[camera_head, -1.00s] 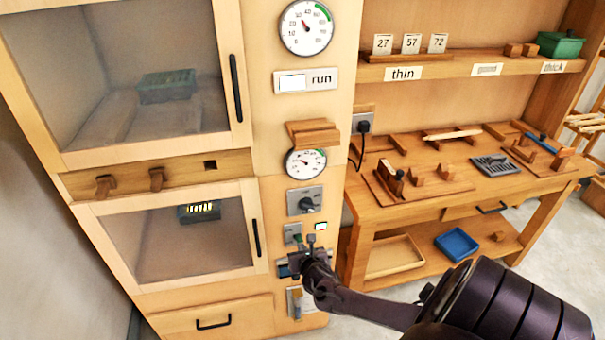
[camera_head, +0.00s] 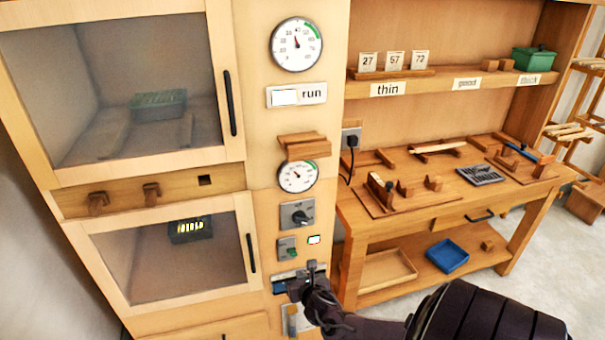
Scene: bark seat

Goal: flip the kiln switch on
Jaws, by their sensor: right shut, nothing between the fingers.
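A tall wooden kiln cabinet stands at the left, with a narrow control panel (camera_head: 260,200) down its right side. A small grey switch plate (camera_head: 282,244) with a green lever (camera_head: 292,252) sits low on the panel. A small lit indicator (camera_head: 314,239) is beside it on the right. My left gripper is not in view.
A blue-and-grey slot fitting (camera_head: 281,285) is partly behind my right gripper. A workbench (camera_head: 440,208) with wooden pieces stands right.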

